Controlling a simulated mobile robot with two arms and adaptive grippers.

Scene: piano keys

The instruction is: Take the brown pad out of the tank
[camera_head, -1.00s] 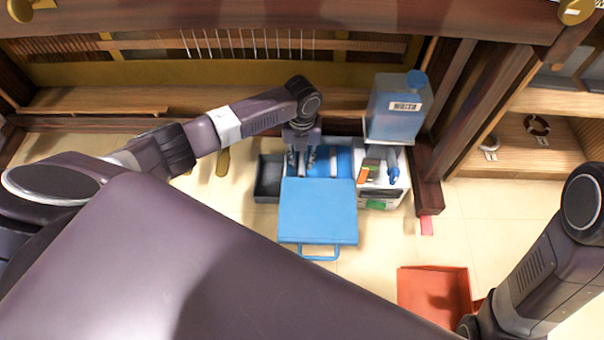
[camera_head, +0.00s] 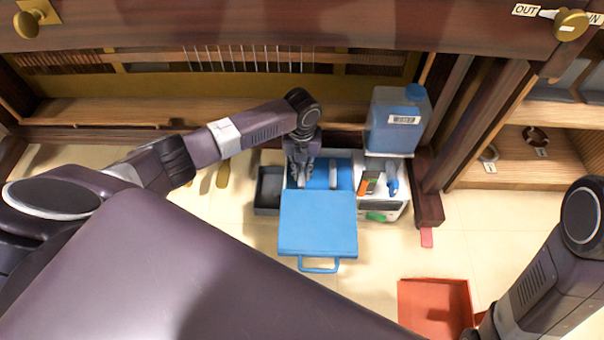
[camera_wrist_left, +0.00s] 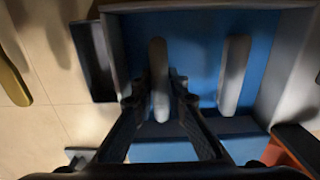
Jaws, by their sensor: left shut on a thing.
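The tank (camera_head: 345,156) is an open box with a blue floor, below the piano's wooden case; its interior also shows in the left wrist view (camera_wrist_left: 200,30). My left gripper (camera_head: 300,178) reaches down into it. In the left wrist view its fingers (camera_wrist_left: 158,88) are shut on a long, narrow, dull grey-brown pad (camera_wrist_left: 158,62), which I take as the brown pad; its colour is hard to tell in the shade. A paler grey pad (camera_wrist_left: 235,72) lies to its right, apart from the fingers. My right gripper is out of view; only its arm shows.
A blue panel with a handle (camera_head: 318,222) lies at the tank's near side. A dark tray (camera_head: 268,188) is to the left. A white box with tools (camera_head: 392,208) and a blue jug (camera_head: 396,120) are to the right. A red tray (camera_head: 434,305) is at lower right.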

